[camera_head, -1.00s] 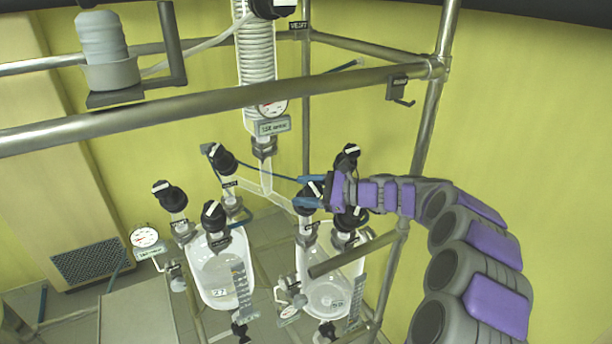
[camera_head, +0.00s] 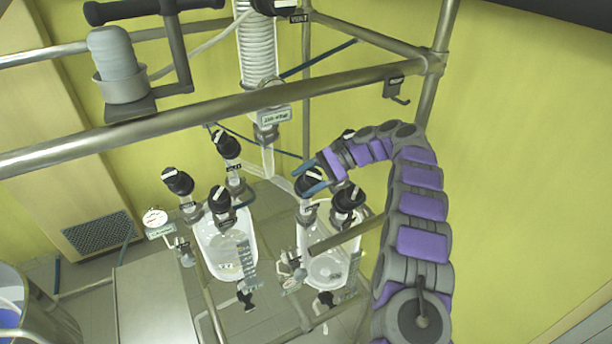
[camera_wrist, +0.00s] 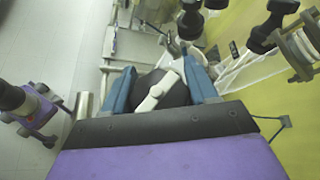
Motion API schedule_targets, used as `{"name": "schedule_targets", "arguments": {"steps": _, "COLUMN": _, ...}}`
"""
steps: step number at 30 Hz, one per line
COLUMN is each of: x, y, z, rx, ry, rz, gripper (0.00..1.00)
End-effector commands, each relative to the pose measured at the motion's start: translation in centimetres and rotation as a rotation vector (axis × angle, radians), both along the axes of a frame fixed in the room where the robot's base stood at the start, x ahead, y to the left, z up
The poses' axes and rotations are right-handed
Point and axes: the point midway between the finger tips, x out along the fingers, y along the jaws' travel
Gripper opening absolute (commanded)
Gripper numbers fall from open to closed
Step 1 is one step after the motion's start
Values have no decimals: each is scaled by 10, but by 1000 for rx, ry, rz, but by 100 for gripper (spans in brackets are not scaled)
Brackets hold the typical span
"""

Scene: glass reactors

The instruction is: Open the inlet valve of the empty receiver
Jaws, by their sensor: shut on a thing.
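Two clear glass receivers hang side by side, a left one (camera_head: 222,262) and a right one (camera_head: 322,272). I cannot tell surely how much liquid either holds. My gripper (camera_head: 311,179) has its blue fingers shut on the black valve knob (camera_head: 305,190) at the left of the right receiver's top. In the wrist view, this knob (camera_wrist: 178,96) with its white bar sits between the two blue fingers (camera_wrist: 161,91). Another black knob (camera_head: 348,197) is just right of my gripper. The left receiver carries several black knobs, one in front (camera_head: 219,198).
A steel frame bar (camera_head: 200,112) crosses in front and above. A coiled glass condenser (camera_head: 256,45) hangs at the back. A dial gauge (camera_head: 155,218) stands left of the left receiver. A short bar (camera_head: 345,236) passes close below my gripper. Open wall space is at the right.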

Motion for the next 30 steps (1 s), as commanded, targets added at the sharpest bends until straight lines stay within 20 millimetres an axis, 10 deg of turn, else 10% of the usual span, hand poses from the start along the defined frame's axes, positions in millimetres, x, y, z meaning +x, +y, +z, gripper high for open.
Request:
{"name": "schedule_targets", "arguments": {"steps": 20, "x": 2, "y": 0, "z": 3, "rx": -15, "ry": -21, "rz": 34, "gripper": 27}}
{"name": "schedule_targets", "arguments": {"steps": 21, "x": 2, "y": 0, "z": 3, "rx": -15, "ry": -21, "rz": 34, "gripper": 58}}
{"name": "schedule_targets", "arguments": {"steps": 30, "x": 0, "y": 0, "z": 2, "rx": -17, "ry": -18, "rz": 36, "gripper": 78}}
